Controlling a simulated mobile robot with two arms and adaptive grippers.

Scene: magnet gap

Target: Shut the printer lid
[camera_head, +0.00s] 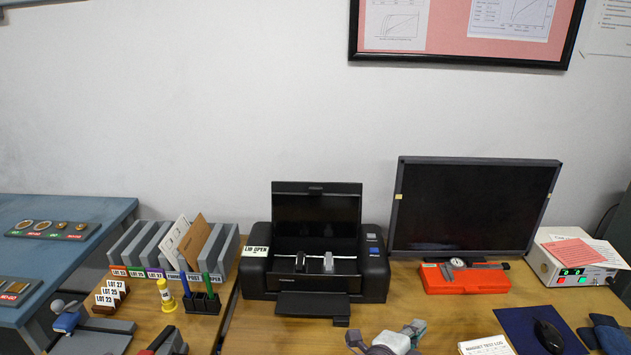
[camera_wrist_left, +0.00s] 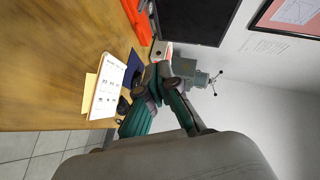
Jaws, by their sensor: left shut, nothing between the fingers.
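The black printer (camera_head: 372,272) stands on the wooden desk against the wall. Its lid (camera_head: 317,208) is raised nearly upright at the back, leaving the inside exposed. A "LID OPEN" label (camera_head: 255,251) sits at the printer's upper left. The output tray (camera_head: 312,306) sticks out in front. My left gripper (camera_head: 413,329) is at the bottom edge, in front and to the right of the printer, apart from the lid. Its fingers also show in the left wrist view (camera_wrist_left: 160,78); they are shut and empty. The printer is not visible there. I do not see my right gripper.
A monitor (camera_head: 475,205) stands right of the printer, with a red case (camera_head: 465,282) before it. A printed log (camera_head: 486,346) lies right of my gripper.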

